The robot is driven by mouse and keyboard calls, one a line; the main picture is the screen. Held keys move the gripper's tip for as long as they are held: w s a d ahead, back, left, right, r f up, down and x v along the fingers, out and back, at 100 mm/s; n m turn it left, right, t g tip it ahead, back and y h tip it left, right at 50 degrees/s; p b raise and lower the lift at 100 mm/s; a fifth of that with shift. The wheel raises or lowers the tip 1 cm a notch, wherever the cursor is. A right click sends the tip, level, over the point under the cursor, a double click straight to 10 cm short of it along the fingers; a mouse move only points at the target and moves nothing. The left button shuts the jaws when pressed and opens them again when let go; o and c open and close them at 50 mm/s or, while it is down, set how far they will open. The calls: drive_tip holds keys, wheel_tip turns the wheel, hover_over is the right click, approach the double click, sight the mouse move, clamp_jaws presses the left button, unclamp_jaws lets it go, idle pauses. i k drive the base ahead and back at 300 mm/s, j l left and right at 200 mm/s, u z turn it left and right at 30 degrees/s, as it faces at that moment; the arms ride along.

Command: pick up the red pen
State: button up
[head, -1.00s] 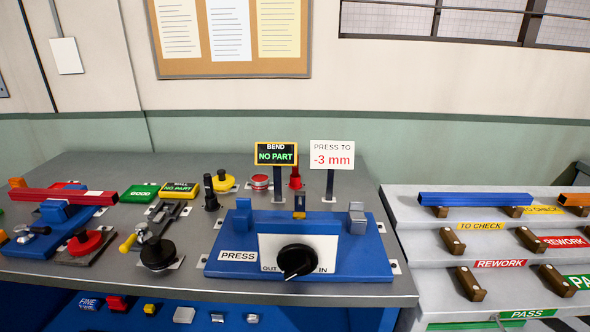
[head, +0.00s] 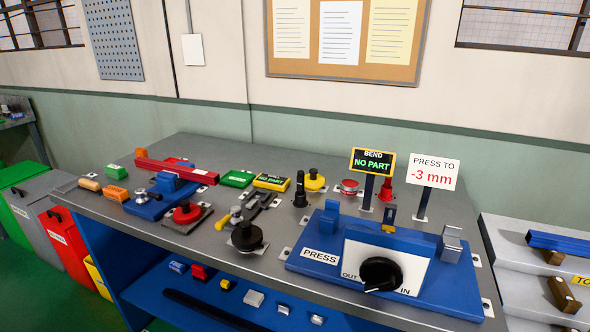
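I cannot pick out a red pen for certain. A small upright red object (head: 386,189) stands at the back of the bench, between the two sign posts. It is too small to tell what it is. A long red bar (head: 177,171) lies across a blue fixture (head: 160,200) on the left of the bench. My gripper is not in view.
A blue press (head: 440,280) with a black knob (head: 381,275) fills the bench's right front. Bins line the left. Grey bench top (head: 215,240) shows between fixtures.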

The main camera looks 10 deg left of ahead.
sight(388, 179)
drive_tip(key=i+j, duration=0.15)
drive_tip(key=j, duration=0.2)
drive_tip(key=i+j+z, duration=0.15)
drive_tip(key=j, duration=0.2)
drive_tip(key=i+j, duration=0.1)
drive_tip(key=j, duration=0.25)
drive_tip(key=i+j+z, duration=0.1)
drive_tip(key=j, duration=0.25)
